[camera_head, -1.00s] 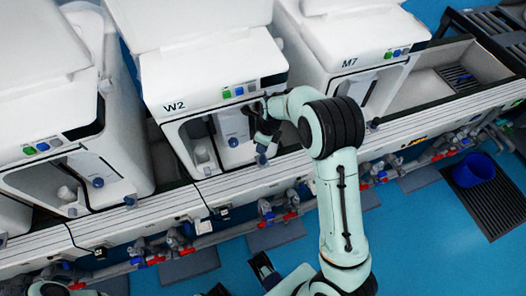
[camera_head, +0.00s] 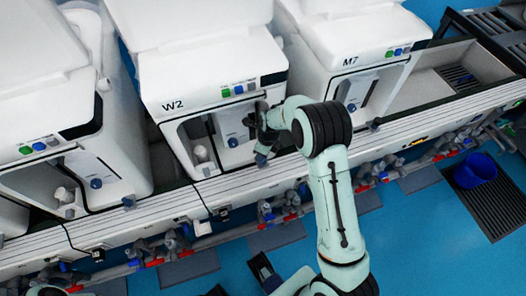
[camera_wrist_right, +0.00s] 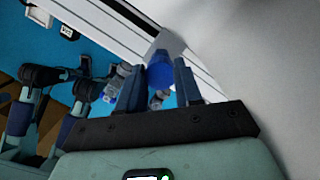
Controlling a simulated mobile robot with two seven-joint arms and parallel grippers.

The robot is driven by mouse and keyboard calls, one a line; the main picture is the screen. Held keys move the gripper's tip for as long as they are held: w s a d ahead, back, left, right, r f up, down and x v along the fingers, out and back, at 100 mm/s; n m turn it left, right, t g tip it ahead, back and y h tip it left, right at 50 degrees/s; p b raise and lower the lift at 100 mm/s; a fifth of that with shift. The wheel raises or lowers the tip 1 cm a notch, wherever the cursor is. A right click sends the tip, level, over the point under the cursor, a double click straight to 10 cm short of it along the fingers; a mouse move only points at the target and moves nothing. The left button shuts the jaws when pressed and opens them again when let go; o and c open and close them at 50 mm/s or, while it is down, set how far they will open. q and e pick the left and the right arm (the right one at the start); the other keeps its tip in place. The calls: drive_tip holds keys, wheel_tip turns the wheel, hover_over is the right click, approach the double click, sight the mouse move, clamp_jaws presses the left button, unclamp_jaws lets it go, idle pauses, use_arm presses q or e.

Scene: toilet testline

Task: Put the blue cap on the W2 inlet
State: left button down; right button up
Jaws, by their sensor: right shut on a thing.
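The blue cap (camera_wrist_right: 160,73) is between the two fingers of my right gripper (camera_wrist_right: 157,82), which is shut on it. In the head view, my right gripper (camera_head: 262,122) is at the front right side of the W2 unit (camera_head: 205,100), close to its lower right corner. A small blue-grey fitting (camera_head: 261,159), which looks like the W2 inlet, is just below the gripper there. In the wrist view, a grey block (camera_wrist_right: 166,42) lies just beyond the cap; I cannot tell whether they touch. My left gripper is not clearly visible.
The M7 unit (camera_head: 352,55) stands to the right, and another white unit (camera_head: 50,125) to the left. A white ledge (camera_head: 165,213) runs along the front, with pipes and red and blue valves below. A blue bucket (camera_head: 475,170) stands on the floor at right.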

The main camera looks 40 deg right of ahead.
drive_tip(key=shift+f, duration=0.3)
drive_tip(key=o, duration=1.1)
drive_tip(key=shift+r, duration=0.1)
drive_tip(key=shift+r, duration=0.4)
drive_tip(key=r, duration=0.2)
drive_tip(key=r+p, duration=0.1)
drive_tip(key=r, duration=0.2)
drive_tip(key=s+r, duration=0.1)
drive_tip(key=r, duration=0.1)
drive_tip(key=shift+d+r+p, duration=0.25)
drive_tip(key=shift+r+p, duration=0.05)
drive_tip(key=shift+r, duration=0.05)
